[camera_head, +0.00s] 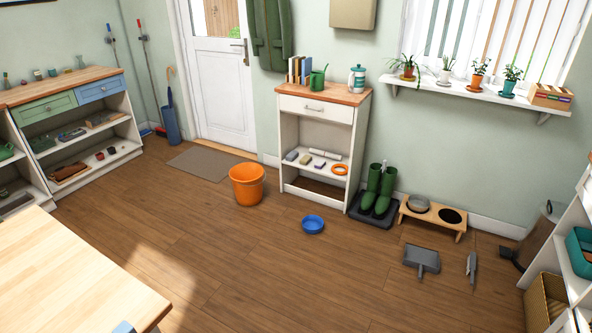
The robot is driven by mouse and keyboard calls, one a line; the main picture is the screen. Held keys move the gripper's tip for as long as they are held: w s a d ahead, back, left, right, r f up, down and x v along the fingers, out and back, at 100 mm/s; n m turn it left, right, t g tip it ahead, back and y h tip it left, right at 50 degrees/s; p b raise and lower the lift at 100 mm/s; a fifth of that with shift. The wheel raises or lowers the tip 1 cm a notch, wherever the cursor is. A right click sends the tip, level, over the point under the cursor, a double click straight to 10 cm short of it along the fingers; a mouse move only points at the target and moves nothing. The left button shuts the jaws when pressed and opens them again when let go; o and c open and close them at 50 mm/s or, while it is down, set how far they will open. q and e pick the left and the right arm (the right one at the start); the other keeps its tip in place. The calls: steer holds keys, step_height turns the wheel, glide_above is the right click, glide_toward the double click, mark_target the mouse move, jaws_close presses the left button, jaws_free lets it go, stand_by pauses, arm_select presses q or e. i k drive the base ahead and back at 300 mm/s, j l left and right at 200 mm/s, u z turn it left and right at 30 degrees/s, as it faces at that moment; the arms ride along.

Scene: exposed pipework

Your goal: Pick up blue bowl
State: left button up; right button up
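A small blue bowl (313,224) sits upright on the wooden floor, near the middle of the head view. It stands in front of the white cabinet, to the right of an orange bucket, and looks empty. Neither of my grippers shows in this view.
The orange bucket (247,184) stands left of the bowl and the white cabinet (322,145) behind it. Green boots (378,190), a wooden feeder stand (432,217) and a dustpan (421,260) are to the right. A wooden table (75,275) fills the lower left. Floor before the bowl is clear.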

mark_target(312, 224)
steer(key=i+l, duration=0.35)
steer(key=i, duration=0.15)
steer(key=i+l, duration=0.4)
steer(key=i+j+z, duration=0.3)
steer(key=i+j, duration=0.25)
steer(key=i, duration=0.4)
steer(key=i+j+z, duration=0.3)
steer(key=i+j, duration=0.45)
steer(key=i, duration=0.15)
